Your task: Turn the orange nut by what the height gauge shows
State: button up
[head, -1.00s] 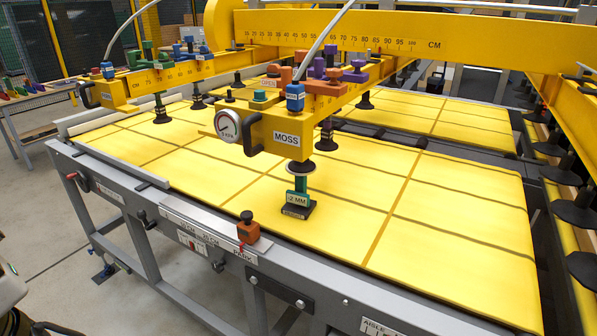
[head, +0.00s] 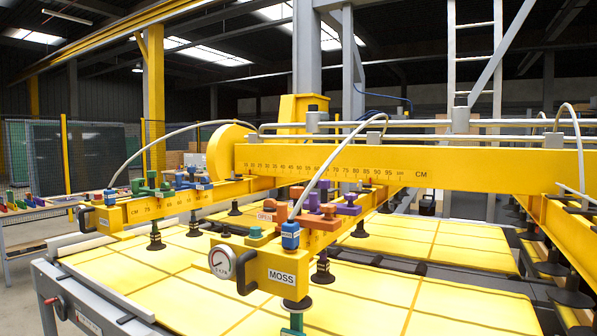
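Orange nut-like parts (head: 317,221) sit on top of the near yellow arm marked MOSS, beside purple ones; which is the task's nut I cannot tell. The height gauge (head: 292,331) shows only its green top at the bottom edge, below the suction cup (head: 296,304) at the end of the MOSS arm. The gauge's reading is cut off. My gripper is not in view.
A round white dial (head: 222,262) and a black handle (head: 246,272) are on the MOSS arm. A second arm (head: 150,208) with green and blue knobs is at left. The long CM-scale beam (head: 400,165) crosses behind. Yellow panels (head: 380,300) lie below.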

aim_at(296, 192)
jog(key=i+j+u, duration=0.15)
jog(key=i+j, duration=0.5)
jog(key=j, duration=0.15)
